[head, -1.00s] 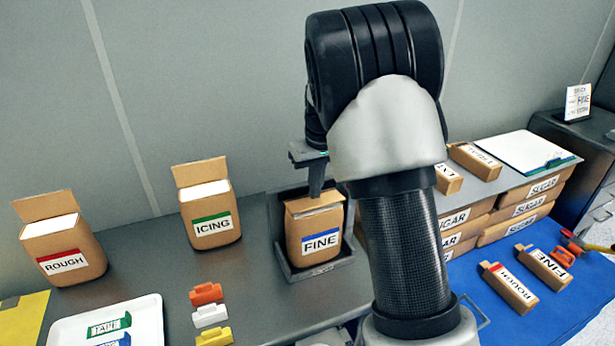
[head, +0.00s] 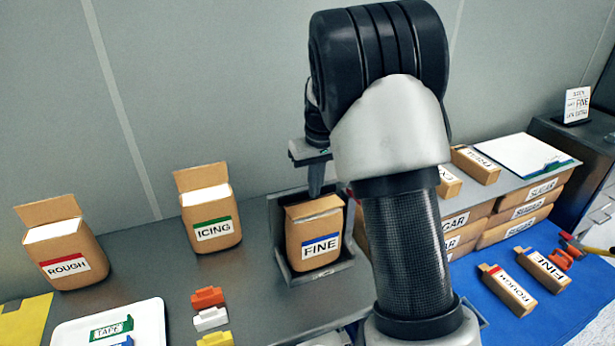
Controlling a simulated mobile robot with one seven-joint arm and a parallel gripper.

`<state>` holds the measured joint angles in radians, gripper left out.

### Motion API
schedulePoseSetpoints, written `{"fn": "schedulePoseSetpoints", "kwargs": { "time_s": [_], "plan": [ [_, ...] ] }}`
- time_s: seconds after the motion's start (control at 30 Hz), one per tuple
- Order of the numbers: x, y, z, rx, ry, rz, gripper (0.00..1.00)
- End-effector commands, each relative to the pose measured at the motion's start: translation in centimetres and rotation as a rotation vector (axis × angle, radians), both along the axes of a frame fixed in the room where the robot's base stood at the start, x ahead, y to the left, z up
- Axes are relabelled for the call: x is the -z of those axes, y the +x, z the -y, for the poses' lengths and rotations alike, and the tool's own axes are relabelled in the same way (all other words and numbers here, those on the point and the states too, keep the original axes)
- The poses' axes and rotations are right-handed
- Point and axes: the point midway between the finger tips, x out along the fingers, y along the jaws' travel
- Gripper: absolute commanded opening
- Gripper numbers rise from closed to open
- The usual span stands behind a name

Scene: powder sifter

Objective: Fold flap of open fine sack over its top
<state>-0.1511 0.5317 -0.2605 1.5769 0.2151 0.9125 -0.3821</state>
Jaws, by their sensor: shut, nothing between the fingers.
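The fine sack (head: 318,232), brown with a blue-striped FINE label, stands upright in a grey open-fronted holder (head: 346,258). Its brown flap (head: 314,207) lies over the top, and no white contents show there. My gripper (head: 316,194) is shut and empty, pointing down at the back edge of the sack's top. I cannot tell whether the fingertips touch the flap. My arm hides the area just right of the sack.
Open icing (head: 212,228) and rough (head: 66,265) sacks stand left with flaps up. Red, white and yellow clips (head: 210,318) lie in front, beside a white tray (head: 152,312). Stacked sugar packs (head: 515,212) and small boxes (head: 508,290) are right of my arm.

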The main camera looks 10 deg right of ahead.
Motion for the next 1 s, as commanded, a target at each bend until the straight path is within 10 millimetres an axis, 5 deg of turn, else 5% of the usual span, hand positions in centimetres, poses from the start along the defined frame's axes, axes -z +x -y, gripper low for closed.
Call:
{"fn": "schedulePoseSetpoints", "kwargs": {
  "time_s": [0.3, 1.0],
  "plan": [
    [-1.2, 0.7, -0.1, 0.001, 0.000, 0.000, 0.00],
    [0.8, 0.7, -0.1, 0.000, 0.000, 0.000, 0.00]
  ]
}}
